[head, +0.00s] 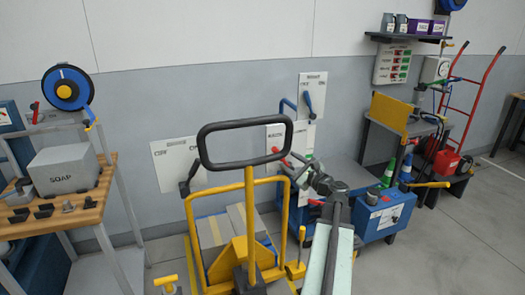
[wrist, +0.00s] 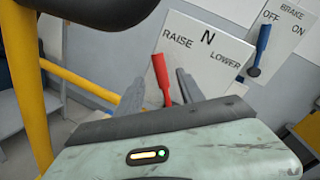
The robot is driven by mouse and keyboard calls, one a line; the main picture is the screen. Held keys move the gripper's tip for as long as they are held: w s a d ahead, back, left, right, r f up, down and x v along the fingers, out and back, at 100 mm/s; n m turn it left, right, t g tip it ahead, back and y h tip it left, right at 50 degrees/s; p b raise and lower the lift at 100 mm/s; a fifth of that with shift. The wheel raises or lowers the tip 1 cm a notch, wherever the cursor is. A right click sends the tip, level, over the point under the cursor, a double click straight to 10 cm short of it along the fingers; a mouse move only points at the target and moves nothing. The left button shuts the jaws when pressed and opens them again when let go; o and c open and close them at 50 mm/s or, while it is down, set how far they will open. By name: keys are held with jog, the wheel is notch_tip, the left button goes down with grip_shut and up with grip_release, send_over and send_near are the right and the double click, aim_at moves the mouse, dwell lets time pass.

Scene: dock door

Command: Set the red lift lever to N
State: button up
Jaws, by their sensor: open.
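The red lift lever (wrist: 160,76) stands in front of a white plate (wrist: 190,58) marked RAISE, N and LOWER in the wrist view. Its tip leans left of N and lies just under the word RAISE. The lever also shows small in the head view (head: 277,150). My gripper (wrist: 158,92) is open, with one grey finger on each side of the lever. I cannot tell whether either finger touches it. The lever's base is hidden behind my gripper body.
A black loop handle (head: 203,144) on a yellow pallet truck (head: 250,200) stands close left of my arm. A blue brake lever (wrist: 262,46) is right of the plate. A blue wheeled cart (head: 385,215) stands right of my arm.

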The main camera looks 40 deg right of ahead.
jog(key=w, duration=0.3)
jog(key=w+d, duration=0.1)
jog(key=w, duration=0.4)
jog(key=shift+w+d, duration=0.2)
jog(key=shift+w, duration=0.1)
jog(key=shift+c, duration=0.4)
grip_shut()
dwell(0.8)
